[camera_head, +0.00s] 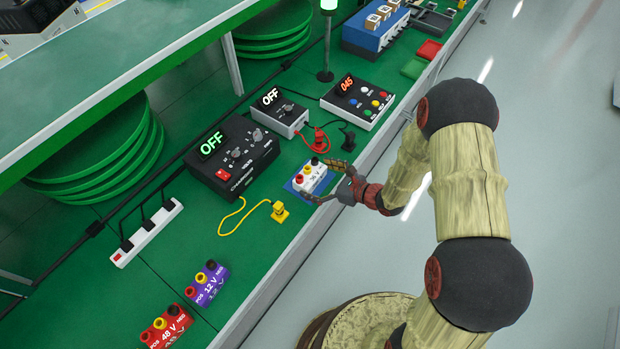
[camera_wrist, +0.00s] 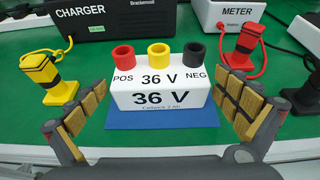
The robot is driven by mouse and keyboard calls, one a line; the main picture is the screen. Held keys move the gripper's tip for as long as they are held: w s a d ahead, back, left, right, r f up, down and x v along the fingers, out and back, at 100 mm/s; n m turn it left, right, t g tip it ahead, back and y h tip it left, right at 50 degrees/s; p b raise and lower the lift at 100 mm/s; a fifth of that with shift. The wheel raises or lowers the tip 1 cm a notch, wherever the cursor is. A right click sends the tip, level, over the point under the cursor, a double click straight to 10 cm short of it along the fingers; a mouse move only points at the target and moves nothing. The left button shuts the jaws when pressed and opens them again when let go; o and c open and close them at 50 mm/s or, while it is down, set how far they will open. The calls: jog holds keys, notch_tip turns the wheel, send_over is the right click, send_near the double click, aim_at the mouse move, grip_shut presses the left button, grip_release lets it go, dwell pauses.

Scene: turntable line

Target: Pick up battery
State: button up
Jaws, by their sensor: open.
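A white 36 V battery (camera_head: 309,177) with red, yellow and black terminals stands on a blue mat (camera_head: 290,186) near the front edge of the green bench. In the wrist view the battery (camera_wrist: 158,85) faces me upright, centred between the fingers. My gripper (camera_head: 324,180) is open at the bench edge, its fingers (camera_wrist: 162,122) to either side of the battery's front and apart from it. A purple 12 V battery (camera_head: 207,286) and a red 48 V battery (camera_head: 166,328) stand farther left on the bench.
A black charger (camera_head: 233,158) reading OFF stands behind the battery, and a meter (camera_head: 279,111) beside it. A yellow plug (camera_head: 279,211) and a red plug (camera_head: 320,141) flank the battery with cables. A power strip (camera_head: 147,233) lies at the left.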

jog(key=shift+x, duration=1.25)
jog(key=c, duration=0.3)
jog(key=c, duration=1.3)
